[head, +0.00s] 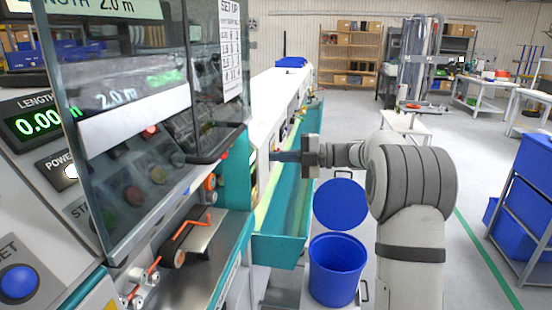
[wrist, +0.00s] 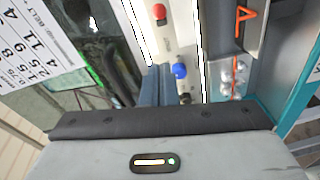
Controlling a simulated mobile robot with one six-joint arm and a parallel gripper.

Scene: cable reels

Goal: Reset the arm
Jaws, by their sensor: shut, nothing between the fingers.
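My gripper (head: 272,156) is at the end of my arm, which reaches left from the right side of the head view. Its fingers are closed and empty, pointing left at the side of the cable machine (head: 238,185). In the wrist view the closed fingers (wrist: 160,86) point at a pale panel with a red button (wrist: 159,11) and a blue button (wrist: 180,70). The fingertips appear close to this panel; I cannot tell whether they touch it.
The teal trough (head: 279,245) runs below my gripper. A blue bin (head: 335,272) and a round blue lid (head: 340,204) are between the trough and my arm. A clear guard (head: 130,140) stands left. Orange cable (head: 192,228) shows below it. Open floor lies behind my arm.

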